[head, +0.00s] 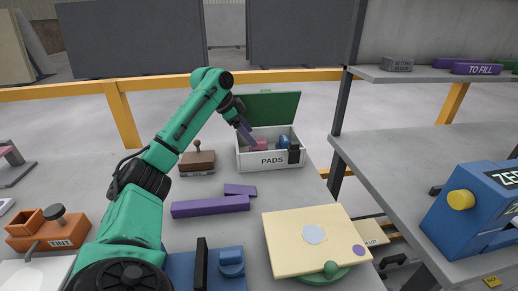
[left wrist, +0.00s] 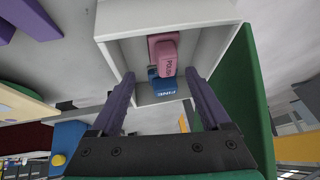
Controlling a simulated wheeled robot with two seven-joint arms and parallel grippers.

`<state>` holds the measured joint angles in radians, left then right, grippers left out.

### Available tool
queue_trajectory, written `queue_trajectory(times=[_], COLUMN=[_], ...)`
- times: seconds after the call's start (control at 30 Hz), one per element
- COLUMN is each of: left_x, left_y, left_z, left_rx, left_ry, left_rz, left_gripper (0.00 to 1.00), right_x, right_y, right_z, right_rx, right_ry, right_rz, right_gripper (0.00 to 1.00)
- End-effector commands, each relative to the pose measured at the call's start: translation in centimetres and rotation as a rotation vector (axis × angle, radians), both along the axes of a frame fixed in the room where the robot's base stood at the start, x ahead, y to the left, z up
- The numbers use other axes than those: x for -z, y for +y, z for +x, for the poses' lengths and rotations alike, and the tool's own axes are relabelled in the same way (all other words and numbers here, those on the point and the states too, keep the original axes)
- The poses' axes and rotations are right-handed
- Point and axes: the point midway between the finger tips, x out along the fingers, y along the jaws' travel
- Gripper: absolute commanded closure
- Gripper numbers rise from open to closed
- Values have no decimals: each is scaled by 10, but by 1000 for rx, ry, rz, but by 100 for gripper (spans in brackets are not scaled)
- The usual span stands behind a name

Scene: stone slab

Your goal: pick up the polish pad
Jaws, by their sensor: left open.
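The polish pad is a pink block (head: 259,144) inside the white box marked PADS (head: 270,160). In the left wrist view the pink pad (left wrist: 164,52) shows part of its lettering, beginning "POL". A blue pad (left wrist: 166,87) marked FINE lies beside it in that view. My left gripper (head: 247,134) has purple fingers and is at the box's left part, near the pink pad. In the left wrist view its open fingers (left wrist: 160,80) stand apart with nothing gripped; the pads appear beyond and between them. My right gripper is not in view.
The box's green lid (head: 268,107) stands open behind it. The box also holds a blue item (head: 283,142) and a black one (head: 294,150). A brown stamp-like tool (head: 197,160), purple bars (head: 210,206) and a cream slab (head: 316,240) lie nearby. A shelf (head: 430,75) stands right.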

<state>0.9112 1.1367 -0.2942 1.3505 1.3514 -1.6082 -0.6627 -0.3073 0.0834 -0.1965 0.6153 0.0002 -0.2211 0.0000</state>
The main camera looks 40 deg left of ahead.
Motion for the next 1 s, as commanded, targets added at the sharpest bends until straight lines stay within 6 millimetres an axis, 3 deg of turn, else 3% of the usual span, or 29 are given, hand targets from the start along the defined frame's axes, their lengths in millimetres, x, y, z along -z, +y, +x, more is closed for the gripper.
queue_trajectory(times=[0.43, 0.67, 0.73, 0.87, 0.9, 1.0], left_x=[64, 70, 70, 69, 69, 69], left_y=[-11, -12, -12, -12, -12, -12], left_z=[37, 39, 39, 39, 39, 39], left_rx=[-1, -1, -1, -1, -1, -1], left_ry=[1, 0, 0, 0, -1, -1], left_rz=[-2, 2, 1, 1, 1, 1], left_gripper=[19, 19, 39, 88, 95, 95], right_x=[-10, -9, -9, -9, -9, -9], right_y=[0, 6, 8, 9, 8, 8], right_z=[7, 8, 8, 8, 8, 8], right_rx=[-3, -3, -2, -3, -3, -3], right_ry=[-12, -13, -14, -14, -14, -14], right_rz=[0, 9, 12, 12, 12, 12], right_gripper=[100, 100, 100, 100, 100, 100])
